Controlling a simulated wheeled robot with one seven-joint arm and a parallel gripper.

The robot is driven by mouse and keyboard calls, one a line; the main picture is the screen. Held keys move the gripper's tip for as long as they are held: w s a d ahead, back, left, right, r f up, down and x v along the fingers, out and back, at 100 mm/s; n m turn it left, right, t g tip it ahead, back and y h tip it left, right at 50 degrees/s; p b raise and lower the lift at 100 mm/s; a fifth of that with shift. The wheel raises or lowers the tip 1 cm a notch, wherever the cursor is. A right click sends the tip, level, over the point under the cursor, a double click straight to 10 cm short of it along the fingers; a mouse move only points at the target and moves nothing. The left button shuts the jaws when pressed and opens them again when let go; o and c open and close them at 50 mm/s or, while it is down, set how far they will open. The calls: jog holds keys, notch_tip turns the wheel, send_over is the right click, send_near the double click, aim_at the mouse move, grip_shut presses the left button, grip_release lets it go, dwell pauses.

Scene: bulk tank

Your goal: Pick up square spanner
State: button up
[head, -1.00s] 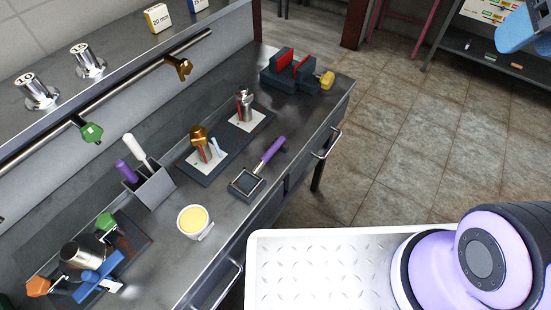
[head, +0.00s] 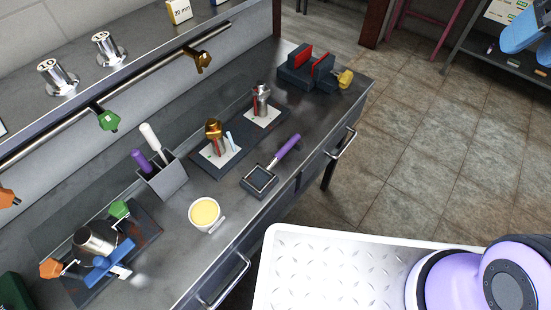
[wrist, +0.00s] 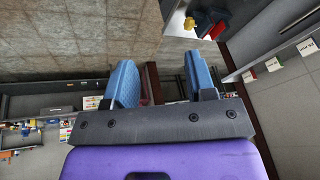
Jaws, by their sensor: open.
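A tool with a purple handle and a square head (head: 284,152) lies on the grey bench, near its front edge; it looks like the square spanner. Its square head is at or on a dark square block (head: 259,181), and its handle points to the upper right. My gripper (head: 527,32) shows at the upper right of the head view as blue fingers, raised far from the bench. In the wrist view my gripper (wrist: 160,72) has its two blue fingers spread apart with nothing between them. The spanner does not show clearly in the wrist view.
Near the spanner stand a cup of yellow stuff (head: 205,214), a holder with handles (head: 167,180), a brass fitting (head: 214,130), a steel fitting (head: 261,100) and a vise (head: 306,70). A clamped metal cylinder (head: 94,242) sits at lower left. Floor beside the bench (head: 420,150) is clear.

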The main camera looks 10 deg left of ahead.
jog(key=w+a+f+m+g+y, duration=0.1)
jog(key=w+a+f+g+y, duration=0.15)
jog(key=w+a+f, duration=0.45)
jog(key=m+g, duration=0.4)
jog(key=g, duration=0.1)
send_over(286, 147)
jog(key=w+d, duration=0.1)
jog(key=d, duration=0.1)
notch_tip(286, 147, down, 26)
jog(key=f, duration=0.1)
jog(key=shift+t, duration=0.25)
jog(key=shift+x, duration=2.8)
jog(key=shift+w+f, duration=0.15)
jog(key=shift+f, duration=0.1)
grip_shut()
